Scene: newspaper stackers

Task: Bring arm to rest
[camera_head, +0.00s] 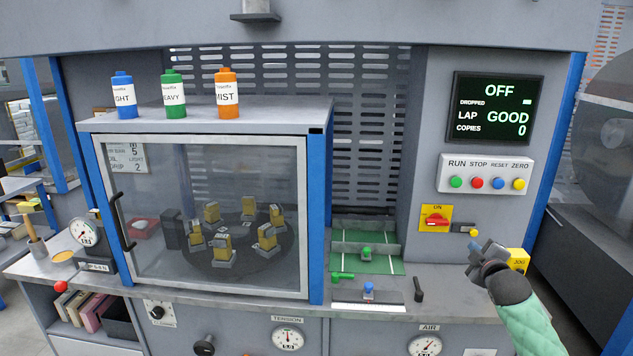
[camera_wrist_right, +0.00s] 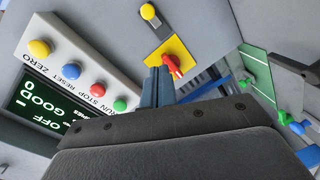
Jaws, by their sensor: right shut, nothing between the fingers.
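My right gripper (camera_head: 484,256) is at the right of the head view, in front of the machine and above the front ledge. In the right wrist view its two blue fingers (camera_wrist_right: 157,87) are together, with nothing between them. They point at the red rotary switch on its yellow plate (camera_wrist_right: 177,57). In the head view the same yellow switch plate (camera_head: 434,218) is up and left of the gripper, apart from it. My left gripper is not in view.
A button panel (camera_head: 485,175) sits below a dark display (camera_head: 496,108) reading OFF. A yellow box (camera_head: 517,260) is close behind the gripper. A clear-fronted cabinet (camera_head: 200,278) with bottles on top stands left. A green mat (camera_head: 380,264) lies on the ledge.

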